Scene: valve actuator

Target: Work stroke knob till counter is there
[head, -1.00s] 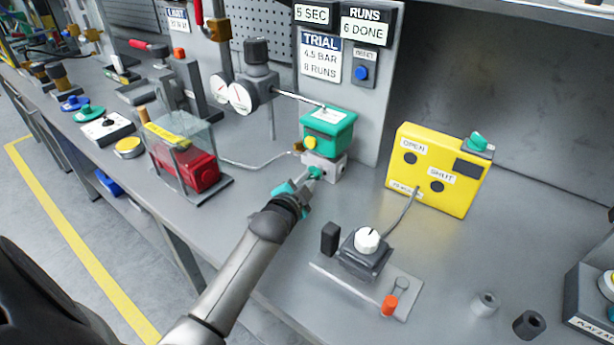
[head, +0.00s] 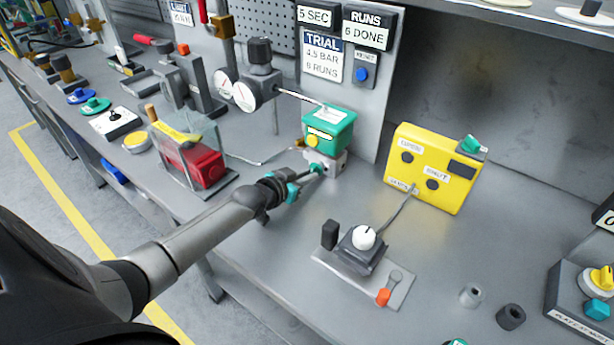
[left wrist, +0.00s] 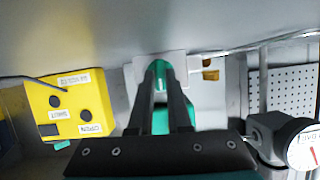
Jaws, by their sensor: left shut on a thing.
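The valve actuator has a green box (head: 329,130) on a grey block (head: 327,161) near the middle of the bench. A small green stroke knob (head: 316,169) sticks out of the block's front. My left gripper (head: 304,178) is shut on this knob. In the left wrist view the knob (left wrist: 158,68) sits between the fingertips (left wrist: 160,88), which partly cover it. The counter (head: 368,30) on the back panel appears to read "RUNS 6 DONE". The trial card (head: 322,55) reads 4.5 bar; its number of runs looks like 8. My right gripper is not in view.
A yellow box (head: 431,170) with OPEN and SHUT labels stands right of the actuator. A white dial on a dark base (head: 362,245) is in front. A clear-covered red unit (head: 200,165) stands left, with gauges (head: 233,90) behind. Bare bench lies between actuator and dial.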

